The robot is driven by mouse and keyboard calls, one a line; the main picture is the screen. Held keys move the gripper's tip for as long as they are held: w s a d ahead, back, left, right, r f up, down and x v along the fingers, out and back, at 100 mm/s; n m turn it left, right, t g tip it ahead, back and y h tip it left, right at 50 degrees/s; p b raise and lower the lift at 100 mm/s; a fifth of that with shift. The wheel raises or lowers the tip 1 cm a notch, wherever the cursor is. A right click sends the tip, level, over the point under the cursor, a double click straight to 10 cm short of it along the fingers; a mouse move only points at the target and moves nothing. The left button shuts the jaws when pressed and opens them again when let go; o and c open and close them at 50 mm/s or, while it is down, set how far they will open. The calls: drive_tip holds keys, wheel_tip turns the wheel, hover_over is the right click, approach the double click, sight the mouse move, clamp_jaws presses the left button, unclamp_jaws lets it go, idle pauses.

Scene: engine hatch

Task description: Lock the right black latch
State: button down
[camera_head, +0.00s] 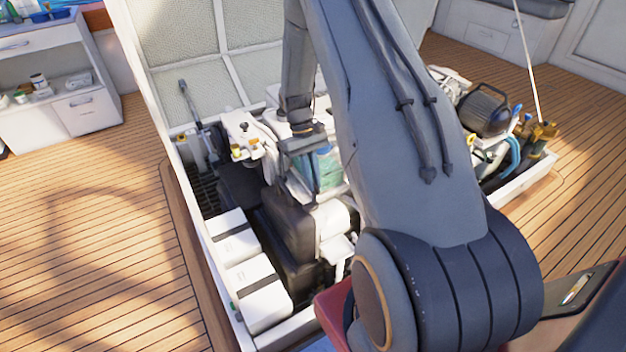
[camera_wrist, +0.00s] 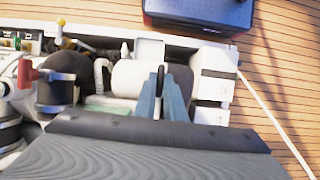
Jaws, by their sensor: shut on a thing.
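My gripper (camera_wrist: 163,95) shows in the wrist view as two blue-grey fingers reaching into the engine hatch. Its tips are closed on a small upright black piece, which looks like the black latch (camera_wrist: 161,73). A white rounded tank or box (camera_wrist: 135,78) lies just left of the fingers, and a dark block is close on their right. In the head view, my gripper (camera_head: 316,178) points down into the hatch, above a black case (camera_head: 288,222). The latch cannot be made out there, and my arm covers much of the hatch's right part.
The hatch lid (camera_head: 190,45) stands open behind. White boxes with black bands (camera_head: 262,288) fill the front left of the hatch. A red-handled valve (camera_wrist: 30,73) and pipes are left of my gripper in the wrist view. The wooden deck (camera_head: 90,215) at left is clear.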

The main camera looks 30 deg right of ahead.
drive_tip(key=c, duration=1.8)
unclamp_jaws()
drive_tip(key=shift+c, duration=0.2)
drive_tip(key=v, duration=0.8)
drive_tip(key=shift+s, duration=0.1)
drive_tip(key=s+a+r+t+p, duration=0.2)
drive_tip(key=s+a+r+p, duration=0.2)
drive_tip(key=s+a+r, duration=0.4)
drive_tip(key=s+a+r+t+p, duration=0.2)
drive_tip(key=s+a+r+p, duration=0.3)
drive_tip(key=s+a+r, duration=0.4)
drive_tip(key=s+r, duration=0.6)
drive_tip(key=s, duration=0.1)
drive_tip(key=shift+s+r+t, duration=0.2)
drive_tip(key=shift+s+t, duration=0.05)
drive_tip(key=shift+t, duration=0.05)
